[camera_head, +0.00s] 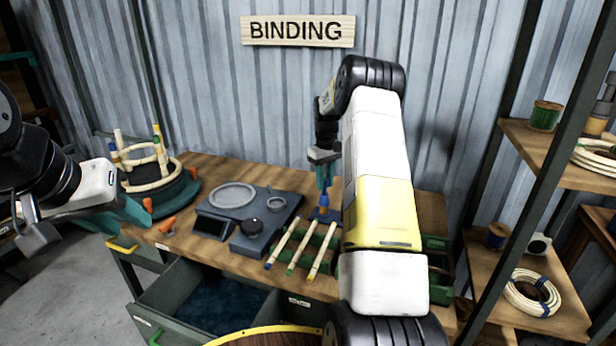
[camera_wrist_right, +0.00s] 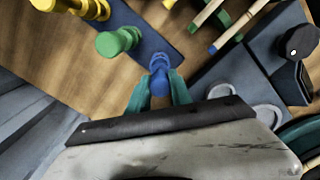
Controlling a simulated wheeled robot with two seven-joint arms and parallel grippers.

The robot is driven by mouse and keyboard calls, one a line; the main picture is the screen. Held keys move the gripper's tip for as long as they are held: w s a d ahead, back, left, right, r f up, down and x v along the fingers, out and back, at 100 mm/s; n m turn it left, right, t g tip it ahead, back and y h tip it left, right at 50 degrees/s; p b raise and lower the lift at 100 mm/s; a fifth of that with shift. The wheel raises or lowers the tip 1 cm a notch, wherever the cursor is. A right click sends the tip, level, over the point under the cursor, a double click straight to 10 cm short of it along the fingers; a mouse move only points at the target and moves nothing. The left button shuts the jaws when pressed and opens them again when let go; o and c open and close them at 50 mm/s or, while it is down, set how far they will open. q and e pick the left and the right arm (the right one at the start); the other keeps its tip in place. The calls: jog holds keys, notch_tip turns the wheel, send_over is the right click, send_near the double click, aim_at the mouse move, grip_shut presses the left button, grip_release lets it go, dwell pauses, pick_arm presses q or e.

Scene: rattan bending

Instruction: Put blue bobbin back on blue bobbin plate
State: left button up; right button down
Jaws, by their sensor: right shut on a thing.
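The blue bobbin (camera_head: 324,199) is between the teal fingers of my right gripper (camera_head: 323,178), which is shut on it and points down over the workbench. In the right wrist view the blue bobbin (camera_wrist_right: 159,66) is at the near end of a dark blue bobbin plate (camera_wrist_right: 150,35); I cannot tell whether it rests on the plate or is just above. A green bobbin (camera_wrist_right: 118,41) and yellow bobbins (camera_wrist_right: 88,8) stand further along that plate. My own right arm hides much of the plate in the head view. My left gripper (camera_head: 128,214) is at the left; its finger opening is unclear.
Rattan sticks with coloured ends (camera_head: 304,249) lie just in front of the plate. A grey device with round dishes (camera_head: 233,195) is to the left. A round rattan frame (camera_head: 150,175) stands at the bench's left end. A drawer (camera_head: 205,300) is open in front.

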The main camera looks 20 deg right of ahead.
jog(key=c, duration=1.2)
grip_release()
jog(key=shift+o, duration=0.2)
notch_tip(320, 180, up, 12)
jog(key=s+a+r+t, duration=0.2)
jog(key=s+a+r, duration=0.35)
jog(key=r, duration=0.35)
jog(key=s+a+r+m+t, duration=0.1)
jog(key=s+a+r, duration=0.15)
jog(key=s, duration=0.45)
jog(key=s+a+r+t+y, duration=0.1)
jog(key=s+a, duration=0.3)
jog(key=s, duration=0.3)
jog(key=s+a+r+m+t, duration=0.1)
jog(key=s+a+r, duration=0.15)
jog(key=s, duration=0.55)
jog(key=s+a+f, duration=0.1)
jog(key=s+f, duration=0.1)
jog(key=s, duration=0.3)
jog(key=s+a+f+t+y, duration=0.1)
jog(key=s+a+f, duration=0.1)
jog(key=s, duration=0.3)
jog(key=shift+a+f+m, duration=0.3)
jog(key=shift+f+m, duration=0.1)
